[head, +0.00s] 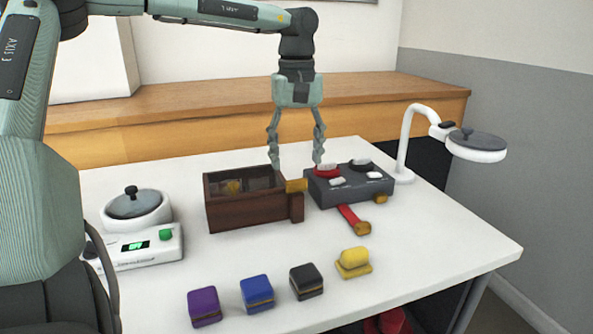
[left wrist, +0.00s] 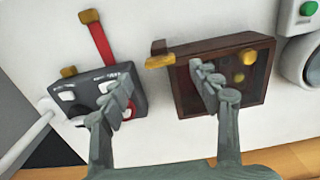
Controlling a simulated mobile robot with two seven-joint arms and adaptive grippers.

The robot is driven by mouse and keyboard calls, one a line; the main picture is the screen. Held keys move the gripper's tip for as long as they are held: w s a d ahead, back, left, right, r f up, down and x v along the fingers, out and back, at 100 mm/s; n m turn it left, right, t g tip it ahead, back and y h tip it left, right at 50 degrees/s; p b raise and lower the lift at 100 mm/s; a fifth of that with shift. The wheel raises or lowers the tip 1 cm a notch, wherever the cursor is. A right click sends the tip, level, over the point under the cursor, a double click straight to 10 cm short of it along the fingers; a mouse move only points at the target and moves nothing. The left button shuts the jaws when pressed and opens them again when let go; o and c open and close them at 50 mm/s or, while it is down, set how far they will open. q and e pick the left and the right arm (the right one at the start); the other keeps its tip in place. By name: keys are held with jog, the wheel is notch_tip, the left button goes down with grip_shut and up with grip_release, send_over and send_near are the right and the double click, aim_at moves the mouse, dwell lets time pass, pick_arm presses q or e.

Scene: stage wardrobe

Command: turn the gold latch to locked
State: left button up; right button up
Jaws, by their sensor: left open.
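A dark brown wooden box (head: 248,212) stands on the white table, also in the left wrist view (left wrist: 185,92). A gold latch piece (head: 296,185) sticks out at its right end, above a small brown block; it also shows in the left wrist view (left wrist: 160,62). Whether it is at locked cannot be told. My left gripper (head: 297,164) points down with spread, empty fingers, above and behind the latch; in the left wrist view its fingers (left wrist: 162,90) show apart, one over the box and one over the grey unit. My right gripper is out of view.
A grey control box (head: 345,190) with red and black knobs and a red gold-tipped lever (head: 351,217) stands close right. Purple (head: 204,306), blue (head: 257,293), black (head: 306,281) and yellow (head: 353,262) blocks line the front. A scale (head: 150,250) is left, a white lamp (head: 475,147) right.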

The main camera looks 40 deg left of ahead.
aim_at(297, 179)
pick_arm(q)
notch_tip(297, 179, up, 7)
jog(key=shift+r, duration=0.2)
dwell(0.6)
